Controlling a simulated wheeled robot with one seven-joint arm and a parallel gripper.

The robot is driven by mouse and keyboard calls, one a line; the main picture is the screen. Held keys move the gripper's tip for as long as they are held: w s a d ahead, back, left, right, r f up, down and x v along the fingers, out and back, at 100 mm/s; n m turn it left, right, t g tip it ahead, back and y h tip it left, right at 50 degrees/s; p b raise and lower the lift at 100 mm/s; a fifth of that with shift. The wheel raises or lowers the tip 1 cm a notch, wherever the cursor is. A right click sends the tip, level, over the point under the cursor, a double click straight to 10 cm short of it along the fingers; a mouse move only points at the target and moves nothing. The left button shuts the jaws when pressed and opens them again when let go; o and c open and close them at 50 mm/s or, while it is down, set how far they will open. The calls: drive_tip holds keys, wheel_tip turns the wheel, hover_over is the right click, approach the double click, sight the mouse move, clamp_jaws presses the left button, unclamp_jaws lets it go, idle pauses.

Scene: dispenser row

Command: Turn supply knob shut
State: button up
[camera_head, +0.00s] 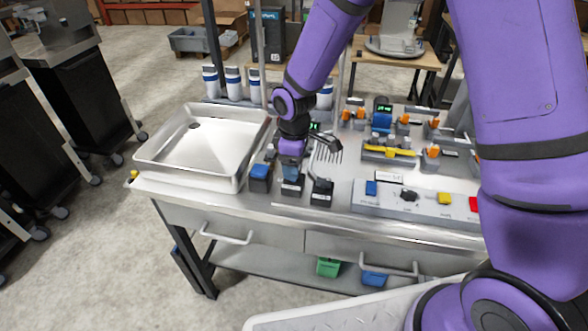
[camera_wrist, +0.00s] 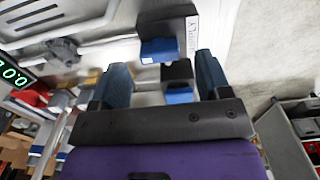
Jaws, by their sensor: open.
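A dark knob (camera_head: 409,195) sits on the grey control panel (camera_head: 425,208) at the table's front right; I cannot read whether it is the supply knob. My gripper (camera_head: 291,172) is well to its left, pointing down over the small black units near the front edge. In the wrist view my gripper (camera_wrist: 161,62) is open, its two blue-grey fingers apart. A black unit with a blue front (camera_wrist: 160,50) shows beyond the fingertips, and another small blue-fronted part (camera_wrist: 179,95) shows between the fingers. Contact cannot be told. A grey rounded fitting (camera_wrist: 62,50) shows at left.
A steel tray (camera_head: 150,152) stands left of my gripper. A black unit (camera_head: 321,192) stands just right of it, beside a dark slotted piece (camera_head: 327,147). White bottles (camera_head: 233,83) line the back. Orange-topped fixtures (camera_head: 432,157) crowd the right side.

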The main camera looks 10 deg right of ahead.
drive_tip(key=shift+f, duration=1.4)
drive_tip(key=c, duration=0.9)
